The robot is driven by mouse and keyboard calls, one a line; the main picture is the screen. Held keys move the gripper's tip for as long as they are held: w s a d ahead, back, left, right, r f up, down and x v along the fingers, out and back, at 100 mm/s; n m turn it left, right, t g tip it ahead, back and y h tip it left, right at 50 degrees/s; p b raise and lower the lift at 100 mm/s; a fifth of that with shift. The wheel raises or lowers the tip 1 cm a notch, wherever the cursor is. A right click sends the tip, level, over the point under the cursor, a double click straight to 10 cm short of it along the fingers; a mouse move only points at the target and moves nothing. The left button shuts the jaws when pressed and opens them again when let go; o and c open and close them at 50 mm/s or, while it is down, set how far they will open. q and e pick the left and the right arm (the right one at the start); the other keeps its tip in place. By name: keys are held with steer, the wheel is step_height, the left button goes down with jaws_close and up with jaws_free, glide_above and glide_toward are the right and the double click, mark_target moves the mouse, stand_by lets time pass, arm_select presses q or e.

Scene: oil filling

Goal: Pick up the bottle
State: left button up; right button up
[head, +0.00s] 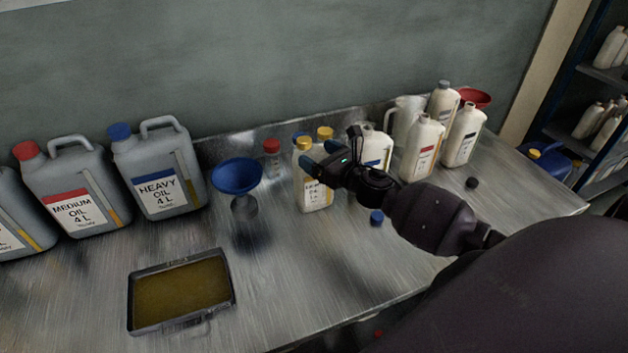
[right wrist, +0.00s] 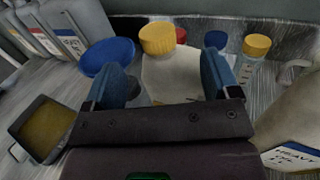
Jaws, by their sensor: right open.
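A cream bottle with a yellow cap and an oil label (head: 314,194) stands upright on the metal bench, near the middle of the head view. My right gripper (head: 322,158) is open at its upper right side and covers part of it. In the right wrist view the same bottle (right wrist: 172,78) stands between the two blue fingertips, with its yellow cap beyond them. I cannot tell whether either finger touches it. Most of its lower body is hidden there by the gripper. A second yellow-capped bottle (right wrist: 250,70) stands just behind it to the right. My left gripper is not in view.
A blue funnel (head: 237,176) stands left of the bottle, and a red-capped bottle (head: 272,160) behind. Several white bottles stand right. A loose blue cap (head: 376,217) lies near my wrist. Large oil cans (head: 160,172) and an oil tray (head: 182,290) are left. The front-centre bench is clear.

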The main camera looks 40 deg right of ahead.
mark_target(309, 147)
steer(key=w, duration=0.3)
steer(key=w+a, duration=0.1)
steer(key=shift+w+r+p, duration=0.25)
steer(key=shift+w+p, duration=0.15)
jaws_close()
steer(key=shift+r, duration=0.15)
